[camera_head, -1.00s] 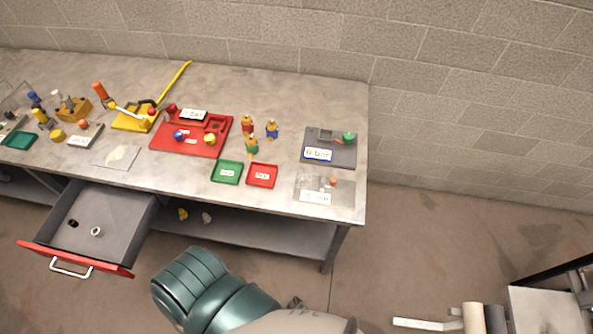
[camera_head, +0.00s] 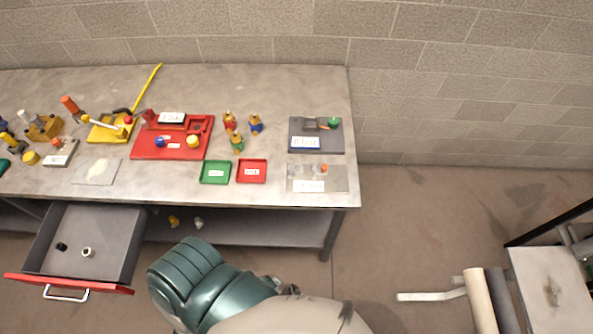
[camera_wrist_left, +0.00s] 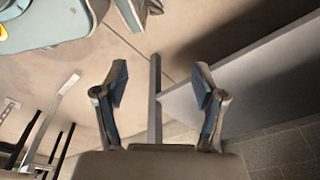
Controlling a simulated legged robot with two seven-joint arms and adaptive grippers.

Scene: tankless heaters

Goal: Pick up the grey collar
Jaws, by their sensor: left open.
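A small pale grey ring (camera_head: 88,252), which looks like the grey collar, lies in the open drawer (camera_head: 112,232) under the bench, at the lower left of the head view. A small black ring (camera_head: 61,246) lies beside it on the left. My left gripper (camera_wrist_left: 162,88) is open and empty in the left wrist view, with bare floor and a grey bench or panel edge beyond its fingers. The collar is not seen in the wrist view. My left gripper's fingers cannot be made out in the head view. My right gripper is not in view.
The drawer has a red front (camera_head: 68,284) with a metal handle. The workbench (camera_head: 258,85) carries a red tray (camera_head: 150,150), bottles and small trays. Small yellow and pale pieces lie on the lower shelf (camera_head: 260,230). Another stand (camera_head: 560,285) is at the right. Floor between them is clear.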

